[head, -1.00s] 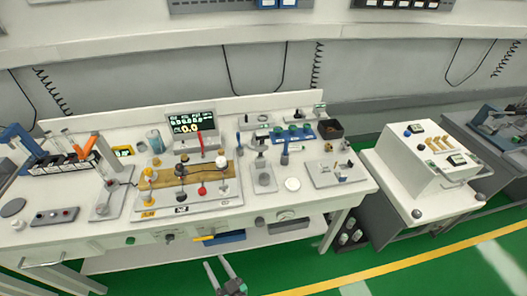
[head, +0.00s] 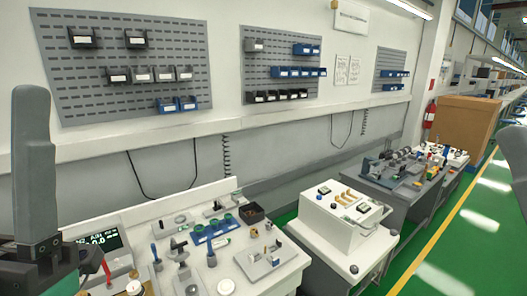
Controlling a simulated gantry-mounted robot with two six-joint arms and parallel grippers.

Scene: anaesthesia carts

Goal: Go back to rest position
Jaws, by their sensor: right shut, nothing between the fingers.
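My right gripper (head: 33,105) stands upright, large and close, at the left edge of the head view. Its grey fingers are shut with nothing between them, and its dark body (head: 40,265) fills the lower left corner. It hides the bench's left part from view. It holds nothing and appears well in front of the bench. My left gripper is not in view. A grey shape cut off by the right edge is too partial to identify.
The white workbench (head: 195,206) carries a small screen (head: 95,243), a blue rack (head: 213,231) and a dark bin (head: 251,213). A white boxy cart (head: 343,215) stands beside it. Pegboards (head: 120,60) hang behind. The green aisle (head: 440,240) at right is clear.

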